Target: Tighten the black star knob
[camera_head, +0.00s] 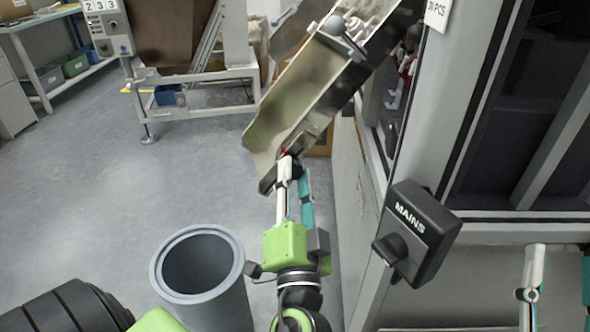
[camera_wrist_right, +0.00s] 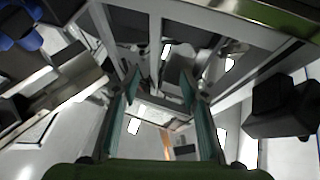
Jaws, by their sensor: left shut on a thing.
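The metal chute (camera_head: 300,98) slopes down toward the left in the head view. At its lower end a small dark part, which looks like the black star knob (camera_head: 297,170), shows between the fingers of my left gripper (camera_head: 293,167). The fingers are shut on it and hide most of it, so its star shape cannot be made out. My right gripper (camera_head: 558,270) is at the lower right of the head view. In the right wrist view its two teal fingers (camera_wrist_right: 160,80) stand wide apart with nothing between them.
A black MAINS switch box (camera_head: 418,232) sticks out from the grey machine frame (camera_head: 425,110), right of my left gripper. A grey open bin (camera_head: 205,270) stands on the floor at lower left. A bench with bins (camera_head: 50,78) is far left.

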